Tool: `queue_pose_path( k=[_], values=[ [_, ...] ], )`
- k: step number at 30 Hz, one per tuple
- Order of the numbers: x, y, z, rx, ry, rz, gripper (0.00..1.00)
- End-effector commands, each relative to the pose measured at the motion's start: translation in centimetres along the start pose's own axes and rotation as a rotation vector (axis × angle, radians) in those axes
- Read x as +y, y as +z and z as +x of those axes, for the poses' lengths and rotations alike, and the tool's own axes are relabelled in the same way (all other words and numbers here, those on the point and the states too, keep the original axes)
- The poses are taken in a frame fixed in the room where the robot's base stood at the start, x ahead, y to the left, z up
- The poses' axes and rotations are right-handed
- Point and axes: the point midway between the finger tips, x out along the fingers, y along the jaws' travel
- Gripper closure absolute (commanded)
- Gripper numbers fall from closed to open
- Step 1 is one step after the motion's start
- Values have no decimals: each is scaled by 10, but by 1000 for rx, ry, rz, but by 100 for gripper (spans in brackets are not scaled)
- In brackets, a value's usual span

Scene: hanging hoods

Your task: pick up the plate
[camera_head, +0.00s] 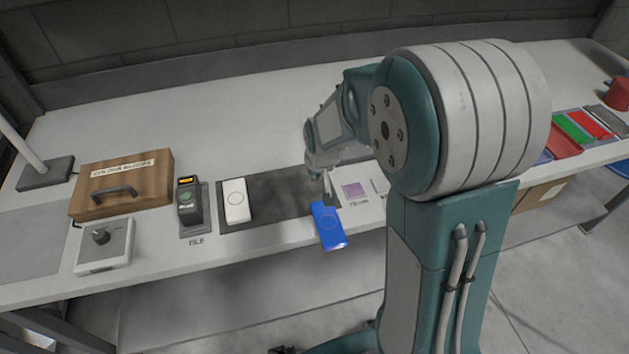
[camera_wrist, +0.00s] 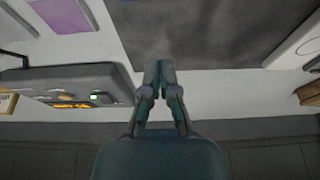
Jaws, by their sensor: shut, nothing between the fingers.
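A flat blue plate with a faint ring mark (camera_head: 329,228) lies at the bench's front, its near end reaching past the front edge. A similar white plate (camera_head: 236,201) lies at the left end of a dark mat (camera_head: 285,195); a white ringed piece (camera_wrist: 300,42) shows at the right of the wrist view. My gripper (camera_head: 327,188) is over the mat's right part, just behind the blue plate in the picture. In the wrist view my gripper (camera_wrist: 160,72) has its fingertips together with nothing between them.
A wooden box (camera_head: 122,182), a control box with a knob (camera_head: 104,246) and a small device with a green button (camera_head: 190,204) stand left. A purple square (camera_head: 355,190) is right of the mat. A grey device with an orange display (camera_wrist: 70,88) shows in the wrist view.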

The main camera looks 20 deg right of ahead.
Motion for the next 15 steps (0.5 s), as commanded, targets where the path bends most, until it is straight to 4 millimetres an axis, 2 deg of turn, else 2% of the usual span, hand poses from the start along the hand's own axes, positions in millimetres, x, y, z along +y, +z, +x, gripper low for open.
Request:
queue_pose_path(
  k=[3, 9, 10, 11, 12, 14, 15],
  values=[
    [0, -1, -22, 5, 0, 0, 100],
    [0, 0, -44, 2, 0, 0, 100],
    [0, 0, -45, 1, 0, 0, 91],
    [0, 0, -46, -1, 0, 0, 78],
    [0, 2, -48, -13, 0, 0, 60],
    [-1, 10, -52, -50, -1, 0, 33],
    [-1, 17, -55, -88, -1, 0, 15]
  ],
)
